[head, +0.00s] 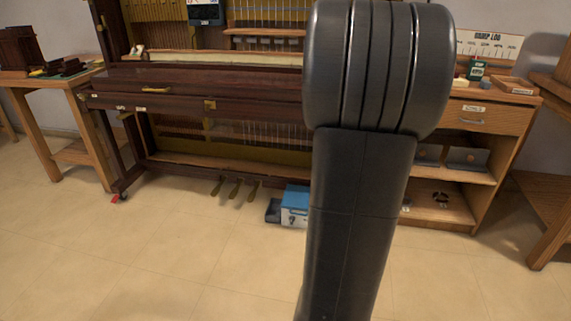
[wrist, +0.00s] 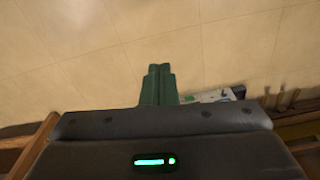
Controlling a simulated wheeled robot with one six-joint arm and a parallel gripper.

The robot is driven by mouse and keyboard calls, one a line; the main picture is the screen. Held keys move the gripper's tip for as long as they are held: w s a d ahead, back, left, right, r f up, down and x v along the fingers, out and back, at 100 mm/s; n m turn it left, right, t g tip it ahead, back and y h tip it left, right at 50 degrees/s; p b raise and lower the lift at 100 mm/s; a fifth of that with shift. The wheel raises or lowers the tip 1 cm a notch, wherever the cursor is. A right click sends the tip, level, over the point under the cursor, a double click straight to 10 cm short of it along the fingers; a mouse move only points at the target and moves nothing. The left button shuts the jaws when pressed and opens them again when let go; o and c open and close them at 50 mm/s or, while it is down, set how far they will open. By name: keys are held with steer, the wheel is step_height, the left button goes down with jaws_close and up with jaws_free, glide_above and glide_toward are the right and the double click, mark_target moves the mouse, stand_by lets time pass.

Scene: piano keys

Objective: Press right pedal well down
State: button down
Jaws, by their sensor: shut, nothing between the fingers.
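The upright piano (head: 160,105) stands open-fronted in the head view, with three brass pedals low at its base. The right pedal (head: 252,191) is the one nearest the blue box and looks raised, clear of the floor. In the wrist view the pedals show small at the right edge, and the one nearest the box (wrist: 268,98) seems to be the right pedal. My gripper (wrist: 158,68) is shut and empty, its green fingers together over bare floor, apart from the pedals. In the head view my dark arm hides the gripper.
A blue box (head: 295,206) with a dark part at its left stands on the floor just right of the pedals; it also shows in the wrist view (wrist: 215,95). A wooden cabinet (head: 455,205) stands right, a side table (head: 55,120) left. Tiled floor in front is clear.

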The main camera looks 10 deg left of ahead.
steer(key=w+a+f+m+b, duration=0.1)
steer(key=w+a+f+b, duration=0.15)
steer(key=w+f, duration=1.45)
steer(key=w+a+f, duration=0.1)
steer(key=w+f, duration=0.3)
steer(key=f, duration=0.3)
steer(key=w+a+f+m+g+b, duration=0.1)
steer(key=w+f, duration=0.3)
steer(key=f, duration=0.4)
steer(key=w+a+f+b, duration=0.1)
steer(key=w+f, duration=0.2)
steer(key=f, duration=0.5)
steer(key=shift+w+a+f+m+g, duration=0.15)
steer(key=shift+w+a+m+g, duration=0.2)
steer(key=shift+w+m+g, duration=0.05)
steer(key=shift+w+a, duration=0.1)
